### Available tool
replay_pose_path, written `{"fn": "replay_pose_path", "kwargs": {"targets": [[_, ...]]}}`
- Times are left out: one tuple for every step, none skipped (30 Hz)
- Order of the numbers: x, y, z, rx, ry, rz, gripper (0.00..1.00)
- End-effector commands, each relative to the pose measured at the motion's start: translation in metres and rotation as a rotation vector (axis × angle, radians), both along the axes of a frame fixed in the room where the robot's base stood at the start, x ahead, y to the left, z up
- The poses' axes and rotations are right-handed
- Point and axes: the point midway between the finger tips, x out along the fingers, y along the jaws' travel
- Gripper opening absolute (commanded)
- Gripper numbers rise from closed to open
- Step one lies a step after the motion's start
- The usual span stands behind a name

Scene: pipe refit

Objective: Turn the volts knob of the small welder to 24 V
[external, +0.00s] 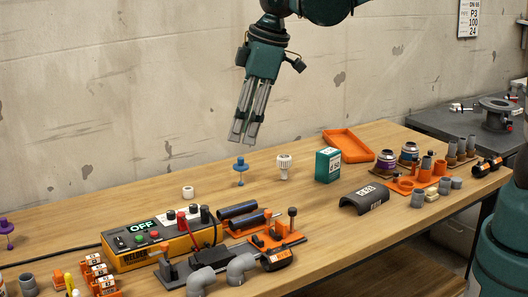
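The small welder (150,256) is a yellow and dark box at the front left of the bench. Its lit display (143,226) reads OFF. Small buttons, red and green, and dark knobs sit on its top panel; which one is the volts knob and where it points is too small to tell. My gripper (243,138) hangs above the bench, pointing down, up and to the right of the welder and clear of it. Its two fingers are close together, and nothing shows between them; whether they touch is unclear.
Grey elbow pipes (241,268) and a clamp fixture stand in front and right of the welder. A blue stand (240,171), a white fitting (284,167) and a green box (328,165) stand behind. An orange tray (347,145) lies farther right.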

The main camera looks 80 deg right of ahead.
Motion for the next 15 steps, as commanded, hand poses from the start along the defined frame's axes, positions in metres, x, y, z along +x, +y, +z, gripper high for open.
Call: {"fn": "replay_pose_path", "kwargs": {"targets": [[0.01, -0.001, -0.001, -0.002, 0.01, 0.008, 0.29], [0.015, -0.002, -0.003, -0.004, 0.014, 0.012, 0.29], [0.022, -0.002, -0.005, -0.005, 0.021, 0.019, 0.29], [0.026, -0.003, -0.007, -0.006, 0.027, 0.023, 0.29], [0.031, -0.003, -0.009, -0.007, 0.033, 0.028, 0.29], [0.037, -0.004, -0.012, -0.009, 0.04, 0.035, 0.29], [0.042, -0.004, -0.014, -0.01, 0.046, 0.039, 0.29], [0.047, -0.005, -0.016, -0.011, 0.05, 0.044, 0.29], [0.053, -0.005, -0.019, -0.012, 0.058, 0.05, 0.29], [0.058, -0.006, -0.021, -0.013, 0.064, 0.055, 0.29], [0.062, -0.007, -0.024, -0.014, 0.07, 0.06, 0.29], [0.069, -0.007, -0.027, -0.015, 0.076, 0.067, 0.29], [0.073, -0.008, -0.03, -0.016, 0.082, 0.072, 0.29], [0.078, -0.008, -0.032, -0.017, 0.087, 0.077, 0.29], [0.083, -0.009, -0.036, -0.018, 0.095, 0.083, 0.29]]}}
